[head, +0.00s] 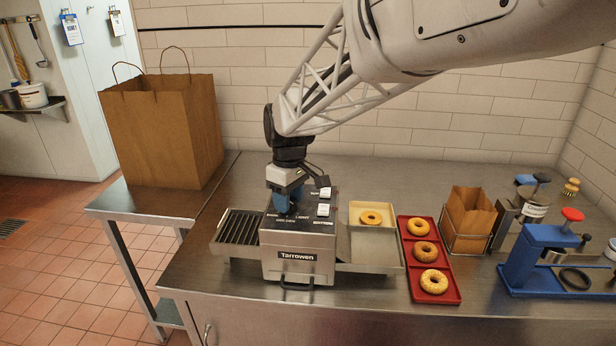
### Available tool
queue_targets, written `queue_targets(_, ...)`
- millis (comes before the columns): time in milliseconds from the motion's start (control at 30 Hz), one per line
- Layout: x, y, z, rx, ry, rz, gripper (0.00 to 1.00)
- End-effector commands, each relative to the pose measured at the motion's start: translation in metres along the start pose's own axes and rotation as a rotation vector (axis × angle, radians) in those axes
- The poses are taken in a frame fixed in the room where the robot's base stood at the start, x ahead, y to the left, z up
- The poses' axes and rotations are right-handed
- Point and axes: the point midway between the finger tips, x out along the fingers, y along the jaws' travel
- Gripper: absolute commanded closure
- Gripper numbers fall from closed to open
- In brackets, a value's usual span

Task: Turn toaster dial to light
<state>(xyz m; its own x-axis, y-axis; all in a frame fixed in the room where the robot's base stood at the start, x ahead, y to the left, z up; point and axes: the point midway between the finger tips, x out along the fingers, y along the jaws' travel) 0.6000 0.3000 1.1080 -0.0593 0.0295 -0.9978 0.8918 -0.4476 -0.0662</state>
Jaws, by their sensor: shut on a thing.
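The toaster (297,268) is a silver box labelled "Tarrowen" on the steel counter. It has a slatted rack on its left and a tray on its right. My gripper (285,210) points down at the left part of the toaster's top, where the dial is. Its blue fingers are shut on the dial, which they hide, so I cannot tell which way it points. The word "LIGHT" shows just right of the fingers and partly hidden lettering shows on their left. White switches (324,202) sit on the top's right side.
A red tray (415,280) with three bagels stands to the right, then a small paper bag (468,212) in a holder and a blue device (530,262). A large paper bag (165,130) stands on the left side table.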

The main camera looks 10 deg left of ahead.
Motion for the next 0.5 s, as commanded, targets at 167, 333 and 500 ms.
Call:
queue_targets(167, 0.0003, -0.0004, 0.0, -0.134, -0.009, -0.001, 0.81)
queue_targets(333, 0.0001, -0.0006, 0.0, -0.222, -0.015, -0.001, 0.81)
queue_targets(500, 0.0, -0.0006, 0.0, -0.269, -0.018, -0.001, 0.81)
